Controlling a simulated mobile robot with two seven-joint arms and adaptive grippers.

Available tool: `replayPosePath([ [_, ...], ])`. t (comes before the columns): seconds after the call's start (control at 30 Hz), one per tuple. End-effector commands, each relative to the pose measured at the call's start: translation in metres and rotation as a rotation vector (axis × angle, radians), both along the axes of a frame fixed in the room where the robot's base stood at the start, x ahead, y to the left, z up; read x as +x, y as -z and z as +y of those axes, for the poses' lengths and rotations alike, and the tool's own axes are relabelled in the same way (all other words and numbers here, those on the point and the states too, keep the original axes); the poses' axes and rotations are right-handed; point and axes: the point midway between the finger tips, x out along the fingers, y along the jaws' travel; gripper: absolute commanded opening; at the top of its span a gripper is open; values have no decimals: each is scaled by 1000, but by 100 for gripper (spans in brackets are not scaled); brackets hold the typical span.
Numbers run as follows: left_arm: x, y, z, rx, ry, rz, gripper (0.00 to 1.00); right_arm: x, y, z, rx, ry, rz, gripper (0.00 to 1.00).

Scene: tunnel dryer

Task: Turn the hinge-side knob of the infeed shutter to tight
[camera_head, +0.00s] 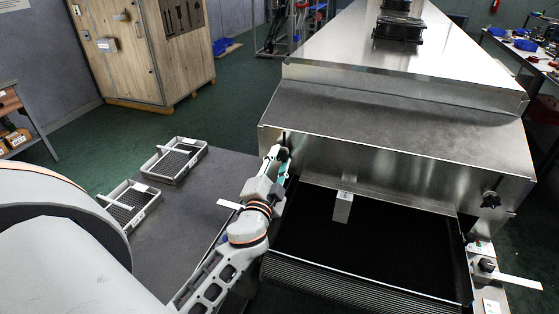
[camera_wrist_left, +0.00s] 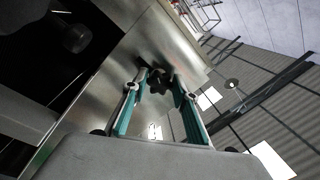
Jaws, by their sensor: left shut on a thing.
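A dark lobed knob (camera_wrist_left: 157,80) sits on the steel front in the left wrist view, between the teal-lined fingers of my left gripper (camera_wrist_left: 156,92). In the head view my left gripper (camera_head: 281,158) is at the left end of the steel infeed front (camera_head: 400,172), shut on this knob, which is mostly hidden there. A second dark knob (camera_head: 491,199) is on the right end of the same front, with no gripper near it. The knob's marking or turn angle cannot be read. My right gripper is not in view.
A black belt (camera_head: 380,245) lies below the steel front, with a pale tag-like piece (camera_head: 343,206) on it. Two grey mesh trays (camera_head: 176,160) (camera_head: 130,204) are on the dark table (camera_head: 190,230) at left. A small control (camera_head: 486,266) is at lower right.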

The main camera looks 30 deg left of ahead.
Motion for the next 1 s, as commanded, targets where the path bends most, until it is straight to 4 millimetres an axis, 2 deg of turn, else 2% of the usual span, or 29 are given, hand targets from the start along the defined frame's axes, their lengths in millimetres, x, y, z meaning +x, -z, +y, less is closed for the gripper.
replayPosePath([
  [0.7, 0, -6, 2, 664, -1, 154, 7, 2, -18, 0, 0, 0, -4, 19],
  [1.0, 0, -7, 2, 888, -1, 208, 7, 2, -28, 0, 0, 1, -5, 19],
])
